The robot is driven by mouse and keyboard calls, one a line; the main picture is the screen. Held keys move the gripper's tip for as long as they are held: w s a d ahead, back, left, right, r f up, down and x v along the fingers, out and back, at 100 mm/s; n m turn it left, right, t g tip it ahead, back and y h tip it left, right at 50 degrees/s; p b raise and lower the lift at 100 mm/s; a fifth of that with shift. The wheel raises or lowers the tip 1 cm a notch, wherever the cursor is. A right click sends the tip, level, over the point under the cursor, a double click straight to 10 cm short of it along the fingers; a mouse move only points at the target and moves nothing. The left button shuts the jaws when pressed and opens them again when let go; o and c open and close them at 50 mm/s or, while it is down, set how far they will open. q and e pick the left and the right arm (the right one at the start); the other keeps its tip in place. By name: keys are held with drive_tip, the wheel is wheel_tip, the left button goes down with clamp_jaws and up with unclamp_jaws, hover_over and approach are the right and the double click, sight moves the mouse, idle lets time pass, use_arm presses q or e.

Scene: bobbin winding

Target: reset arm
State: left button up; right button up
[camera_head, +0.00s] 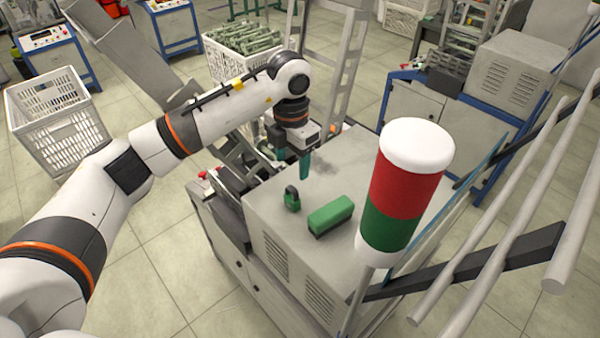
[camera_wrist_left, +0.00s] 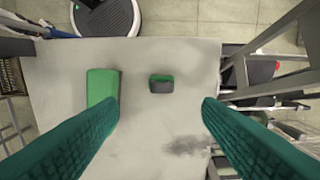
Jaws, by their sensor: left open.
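My left arm reaches in from the left in the head view. Its gripper (camera_head: 304,166) hangs above the grey top of a machine cabinet (camera_head: 350,165), with green fingers pointing down. In the left wrist view the two green fingers (camera_wrist_left: 161,106) are spread wide with nothing between them, so the gripper is open and empty. A small green object with a dark arched part (camera_head: 292,200) stands on the cabinet; it also shows in the left wrist view (camera_wrist_left: 161,84). A longer green block (camera_head: 330,215) lies beside it and also shows in the left wrist view (camera_wrist_left: 103,87). My right gripper is out of view.
A white, red and green signal light (camera_head: 407,190) rises at the cabinet's front right. Pale rails (camera_head: 500,235) slant across the right. A white crate (camera_head: 57,118) stands on the left floor, and another with green parts (camera_head: 243,50) stands behind my arm. Bare floor lies front left.

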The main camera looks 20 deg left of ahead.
use_arm(q)
drive_tip(key=shift+w+a+r, duration=0.1)
drive_tip(key=shift+a+r, duration=0.05)
drive_tip(key=shift+r, duration=0.35)
drive_tip(key=shift+w+a+r, duration=0.1)
drive_tip(key=shift+r, duration=0.35)
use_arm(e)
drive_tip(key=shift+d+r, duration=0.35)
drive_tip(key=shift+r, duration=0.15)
